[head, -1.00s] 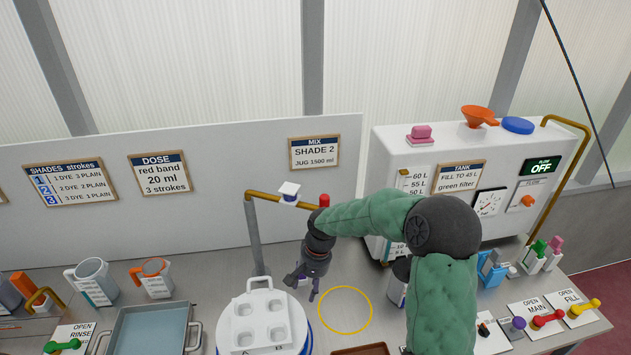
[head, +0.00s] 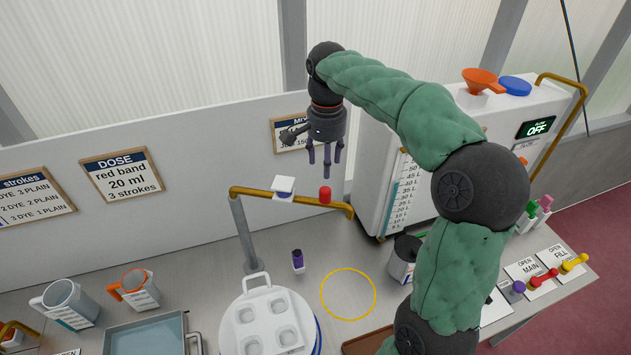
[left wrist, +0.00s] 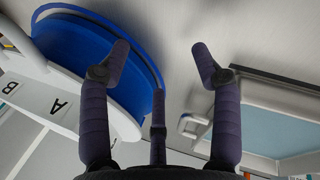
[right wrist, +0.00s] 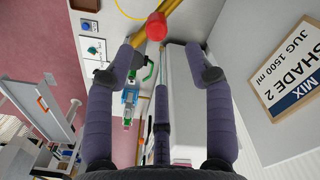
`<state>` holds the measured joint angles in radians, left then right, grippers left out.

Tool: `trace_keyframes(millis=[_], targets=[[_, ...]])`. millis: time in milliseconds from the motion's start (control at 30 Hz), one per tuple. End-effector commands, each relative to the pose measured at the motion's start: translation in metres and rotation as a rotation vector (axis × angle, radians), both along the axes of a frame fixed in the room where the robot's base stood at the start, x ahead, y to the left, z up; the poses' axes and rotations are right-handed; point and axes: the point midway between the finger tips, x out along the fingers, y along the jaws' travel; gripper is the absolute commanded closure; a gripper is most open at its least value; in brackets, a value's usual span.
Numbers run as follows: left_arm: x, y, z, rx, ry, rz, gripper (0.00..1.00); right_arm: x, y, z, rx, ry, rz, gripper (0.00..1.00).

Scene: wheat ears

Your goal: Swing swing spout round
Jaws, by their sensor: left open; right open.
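The swing spout (head: 290,194) is a brass pipe on a grey post (head: 244,235), pointing right with its end bent down. In the right wrist view the red knob (right wrist: 156,27) shows beyond the fingertips, beside the brass pipe. My left gripper (left wrist: 160,58) is open and empty near a blue-rimmed tub (left wrist: 85,45); it is out of the head view.
A yellow ring (head: 348,294) marks bare bench below the spout's end. A purple-and-black bottle (head: 298,261), white lid with wells (head: 262,322), two jugs and a blue tray (head: 145,338) stand around. A tank (head: 400,170) is behind right; a grey can (head: 402,262) is right.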

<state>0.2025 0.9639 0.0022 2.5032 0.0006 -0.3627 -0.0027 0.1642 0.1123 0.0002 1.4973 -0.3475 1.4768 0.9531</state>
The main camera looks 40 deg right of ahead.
Motion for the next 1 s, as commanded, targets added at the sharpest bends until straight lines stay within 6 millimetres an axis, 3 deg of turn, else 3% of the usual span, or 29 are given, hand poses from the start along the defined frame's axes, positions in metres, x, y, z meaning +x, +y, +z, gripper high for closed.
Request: trace_keyframes(millis=[600,1000], targets=[[0.000,0.000,0.005,0.000,0.000,0.000,0.36,0.000,0.001,-0.093,0.002,0.003,0.002,0.46],[0.000,0.000,0.006,0.000,0.000,0.000,0.36,0.000,0.000,-0.105,0.001,0.000,0.002,0.46]])
